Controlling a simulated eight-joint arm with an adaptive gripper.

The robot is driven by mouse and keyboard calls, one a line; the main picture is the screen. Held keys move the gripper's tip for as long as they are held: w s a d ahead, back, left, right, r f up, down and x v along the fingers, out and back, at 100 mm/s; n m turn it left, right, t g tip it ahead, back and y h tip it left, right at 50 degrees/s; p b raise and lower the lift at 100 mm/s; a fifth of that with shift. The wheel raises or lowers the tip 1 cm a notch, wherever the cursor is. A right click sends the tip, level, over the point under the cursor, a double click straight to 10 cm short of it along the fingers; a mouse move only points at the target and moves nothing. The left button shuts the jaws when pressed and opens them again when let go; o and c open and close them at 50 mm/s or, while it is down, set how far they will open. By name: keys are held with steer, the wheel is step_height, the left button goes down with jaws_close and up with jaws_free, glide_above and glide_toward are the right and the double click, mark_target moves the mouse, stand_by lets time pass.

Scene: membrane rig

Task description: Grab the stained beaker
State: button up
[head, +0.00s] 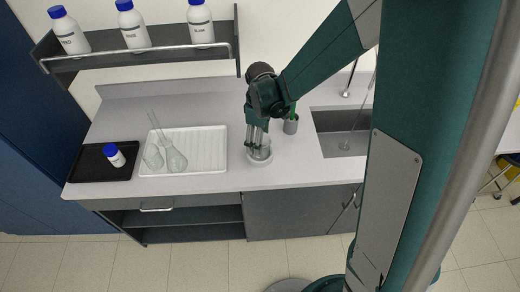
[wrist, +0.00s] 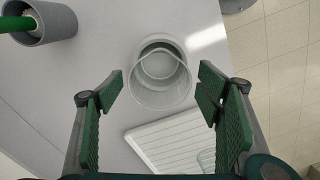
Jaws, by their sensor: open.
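A clear beaker (wrist: 160,92) stands upright on the counter, on or over a round pale base, in the wrist view. In the head view the beaker (head: 260,152) is partly hidden behind my gripper. No stain can be made out clearly. My gripper (head: 256,140) points down at the beaker. In the wrist view my gripper (wrist: 161,88) is open, with one green finger pad on each side of the beaker and a gap on both sides. Nothing is held.
A white draining tray (head: 205,150) with glassware (head: 172,158) lies left of the beaker. A black tray (head: 85,170) holds a small bottle (head: 114,155). A grey cup with a green brush (head: 291,124) and a sink (head: 342,138) stand to the right.

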steer(key=shift+f, duration=2.4)
steer(key=c, duration=1.1)
